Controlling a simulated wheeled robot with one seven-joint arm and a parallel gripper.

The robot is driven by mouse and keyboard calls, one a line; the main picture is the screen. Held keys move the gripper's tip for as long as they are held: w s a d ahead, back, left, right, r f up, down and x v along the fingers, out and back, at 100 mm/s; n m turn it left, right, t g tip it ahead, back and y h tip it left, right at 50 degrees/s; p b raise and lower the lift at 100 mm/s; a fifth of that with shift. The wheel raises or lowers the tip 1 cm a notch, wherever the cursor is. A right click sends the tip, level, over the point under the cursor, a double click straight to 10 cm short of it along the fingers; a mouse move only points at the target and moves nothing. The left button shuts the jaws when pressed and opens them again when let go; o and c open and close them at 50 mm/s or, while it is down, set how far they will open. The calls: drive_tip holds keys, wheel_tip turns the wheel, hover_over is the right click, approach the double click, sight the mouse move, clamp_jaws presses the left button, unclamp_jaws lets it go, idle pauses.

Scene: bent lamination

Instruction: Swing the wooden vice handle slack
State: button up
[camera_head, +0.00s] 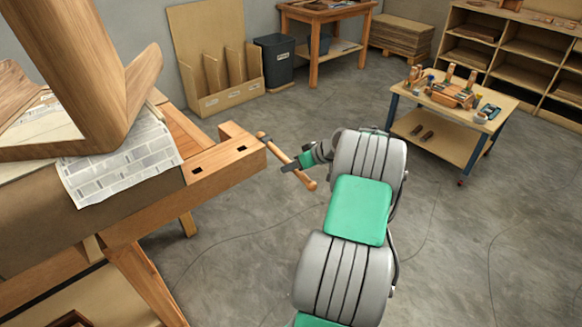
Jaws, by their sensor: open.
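The wooden vice handle (291,164) is a round bar with a knob at each end. It sits at the end of the wooden vice (240,150) on the workbench and slants from upper left to lower right. My gripper (291,167) reaches in from the right, with its dark fingers at the middle of the handle. The gripper is open; whether the fingers touch the bar is too small to tell. My arm hides part of the floor behind it.
A bent wood lamination (85,75) stands on newspaper (118,160) on the workbench (130,215) at left. A small tool table (440,140) stands to the right. Bins and shelves line the back. The concrete floor (480,240) at right is clear.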

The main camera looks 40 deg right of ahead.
drive_tip(key=shift+x, duration=0.75)
drive_tip(key=shift+c, duration=0.3)
clamp_jaws()
idle(0.5)
